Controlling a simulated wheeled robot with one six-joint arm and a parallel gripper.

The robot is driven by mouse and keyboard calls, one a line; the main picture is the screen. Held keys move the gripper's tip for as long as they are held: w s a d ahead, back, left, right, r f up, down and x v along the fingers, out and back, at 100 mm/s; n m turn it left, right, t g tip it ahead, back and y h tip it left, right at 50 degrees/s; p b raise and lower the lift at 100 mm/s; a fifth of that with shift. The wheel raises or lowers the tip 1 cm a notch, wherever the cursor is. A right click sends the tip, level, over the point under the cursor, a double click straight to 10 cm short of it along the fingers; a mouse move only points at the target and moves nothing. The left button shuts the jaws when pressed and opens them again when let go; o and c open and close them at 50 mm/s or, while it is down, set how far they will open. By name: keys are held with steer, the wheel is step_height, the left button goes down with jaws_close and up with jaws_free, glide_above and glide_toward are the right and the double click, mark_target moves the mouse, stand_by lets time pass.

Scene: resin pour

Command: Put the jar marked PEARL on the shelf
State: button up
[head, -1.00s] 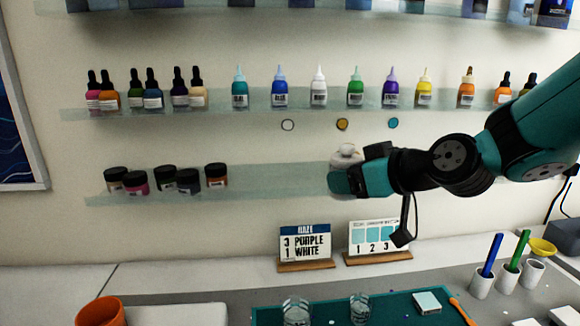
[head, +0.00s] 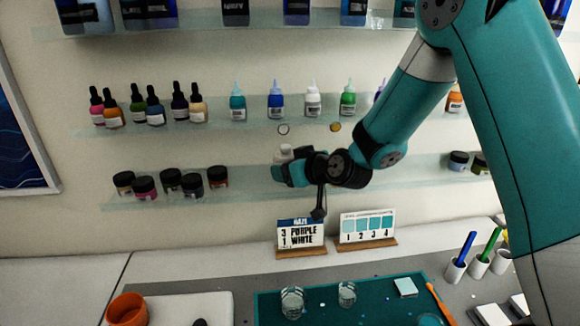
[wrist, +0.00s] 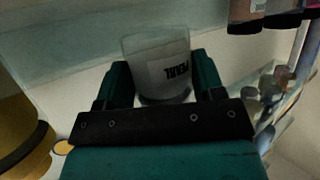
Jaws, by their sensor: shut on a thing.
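The white jar marked PEARL (wrist: 158,62) is between the two fingers of my gripper (wrist: 162,84) in the wrist view, its lettering upside down there. In the head view my gripper (head: 284,172) is shut on the same pale jar (head: 285,152), whose top shows above the fingers. They are in front of the middle of the lower shelf (head: 247,180), at about its height. I cannot tell whether the jar touches the shelf. Part of the jar is hidden by my fingers.
Several dark-lidded jars (head: 171,182) stand on the lower shelf's left part, and small jars (head: 458,161) at its right. Bottles (head: 275,103) line the shelf above. Two cards (head: 300,236) stand below on the counter. Bare shelf lies between the left jars and my gripper.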

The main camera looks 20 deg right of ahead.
steer(key=shift+f, duration=0.6)
steer(key=shift+f, duration=0.2)
steer(key=o, duration=1.1)
